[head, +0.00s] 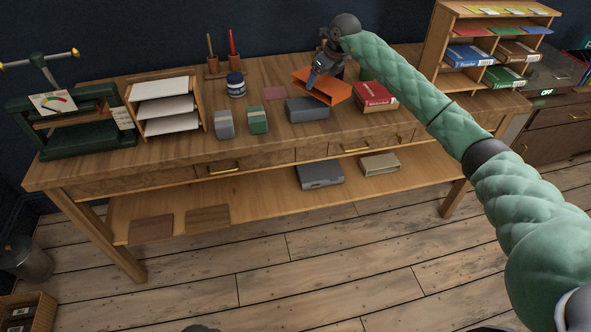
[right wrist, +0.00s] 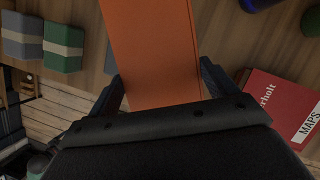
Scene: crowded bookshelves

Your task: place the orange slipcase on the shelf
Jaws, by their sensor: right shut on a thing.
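The orange slipcase (head: 325,86) is over the back part of the wooden table top, tilted, in the head view. My right gripper (head: 318,80) is shut on it from above. In the right wrist view the slipcase (right wrist: 152,45) lies between the two fingers of the gripper (right wrist: 160,88). I cannot tell whether it touches the table. The lower shelf (head: 260,195) under the table holds a grey case (head: 319,174) and a beige box (head: 380,163), with bare wood to their left. My left gripper is not in view.
A grey box (head: 307,109) stands just in front of the slipcase, and a red MAPS box (head: 375,97) stands to its right. Grey (head: 224,124) and green (head: 258,120) blocks stand left. A wooden cubby rack (head: 490,50) with several boxes stands at the back right.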

